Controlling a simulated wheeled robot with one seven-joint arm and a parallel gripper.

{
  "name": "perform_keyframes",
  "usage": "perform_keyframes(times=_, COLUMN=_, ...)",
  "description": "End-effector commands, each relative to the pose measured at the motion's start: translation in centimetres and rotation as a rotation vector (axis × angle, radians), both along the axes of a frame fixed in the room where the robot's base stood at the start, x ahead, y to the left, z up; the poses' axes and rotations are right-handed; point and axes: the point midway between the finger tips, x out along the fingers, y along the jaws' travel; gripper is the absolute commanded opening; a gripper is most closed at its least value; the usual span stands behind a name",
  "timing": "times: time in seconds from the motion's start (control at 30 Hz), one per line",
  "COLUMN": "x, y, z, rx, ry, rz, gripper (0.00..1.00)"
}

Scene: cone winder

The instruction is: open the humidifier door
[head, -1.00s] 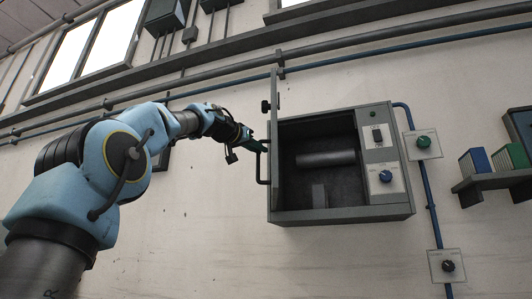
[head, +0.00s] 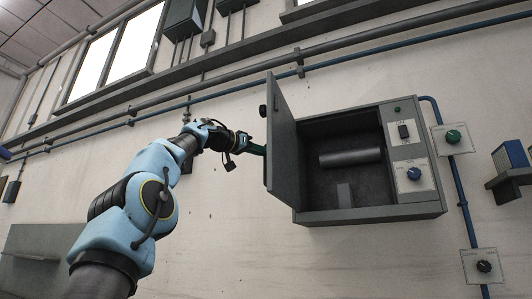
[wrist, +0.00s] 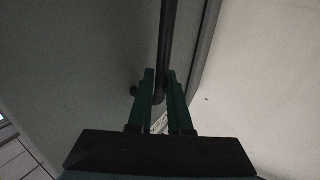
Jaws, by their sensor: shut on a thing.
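The humidifier (head: 425,212) is a grey-green wall box with its front open. Its door (head: 284,150) hangs from the left side and stands out from the wall, swung wide, with its inner face towards the head camera. My gripper (head: 258,149) is at the door's free edge, on the outer side, with its fingertips partly hidden by the door. In the wrist view, my gripper's green fingers (wrist: 160,88) are shut on the dark bar handle (wrist: 167,40), with the door's outer face (wrist: 80,60) to the left.
Inside the box are a grey cylinder (head: 351,157) and a small upright plate (head: 344,195). A control panel (head: 411,165) with a blue knob fills its right side. Pipes run above.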

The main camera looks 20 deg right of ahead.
Motion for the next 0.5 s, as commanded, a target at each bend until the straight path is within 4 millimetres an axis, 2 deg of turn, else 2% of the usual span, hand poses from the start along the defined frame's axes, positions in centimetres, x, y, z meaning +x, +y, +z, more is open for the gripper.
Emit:
perform_keyframes(times=0.2, x=0.03, y=-0.07, z=0.12, rx=-0.004, ry=0.000, rz=0.001, gripper=0.00)
perform_keyframes(times=0.23, x=0.03, y=-0.07, z=0.12, rx=-0.004, ry=0.000, rz=0.001, gripper=0.18)
perform_keyframes(times=0.5, x=0.01, y=-0.06, z=0.05, rx=-0.002, ry=0.000, rz=0.001, gripper=0.47)
